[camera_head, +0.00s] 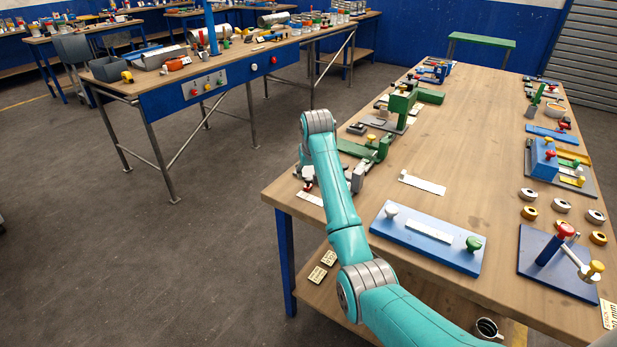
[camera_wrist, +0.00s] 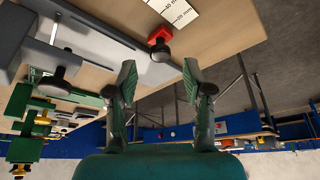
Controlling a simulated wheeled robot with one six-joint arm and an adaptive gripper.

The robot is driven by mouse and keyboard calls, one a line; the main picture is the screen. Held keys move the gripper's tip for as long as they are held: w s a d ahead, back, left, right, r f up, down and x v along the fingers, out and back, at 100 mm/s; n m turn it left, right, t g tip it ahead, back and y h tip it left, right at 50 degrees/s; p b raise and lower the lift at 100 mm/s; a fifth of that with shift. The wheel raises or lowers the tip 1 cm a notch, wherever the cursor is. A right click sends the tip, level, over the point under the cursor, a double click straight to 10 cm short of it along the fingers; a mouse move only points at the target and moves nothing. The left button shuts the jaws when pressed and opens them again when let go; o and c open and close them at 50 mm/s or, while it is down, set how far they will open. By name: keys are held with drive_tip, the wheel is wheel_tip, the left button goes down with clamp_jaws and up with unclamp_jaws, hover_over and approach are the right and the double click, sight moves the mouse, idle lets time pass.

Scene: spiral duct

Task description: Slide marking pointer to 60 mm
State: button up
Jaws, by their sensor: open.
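The marking pointer is a small red block (camera_wrist: 160,35) with a dark round knob (camera_wrist: 160,52), at the top middle of the wrist view. It sits at the end of a white scale strip (camera_wrist: 184,10) with millimetre marks; the strip is cut off by the frame edge and its numbers are hard to read. My gripper (camera_wrist: 159,68) is open and empty, its two fingers apart on either side of the knob's line, with no contact visible. In the head view the red pointer (camera_head: 308,186) shows small at the table's left edge, beside my teal arm; my gripper is mostly hidden there.
A grey slide fixture (camera_wrist: 88,45) with a dark knob (camera_wrist: 60,83) lies left of the pointer in the wrist view. Green fixtures (camera_head: 403,105) stand beyond my arm. A blue plate (camera_head: 428,240) with knobs lies nearer. The wooden table (camera_head: 470,130) has clear room in its middle.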

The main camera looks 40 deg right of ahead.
sight(308, 179)
drive_tip(key=shift+x, duration=1.55)
clamp_jaws()
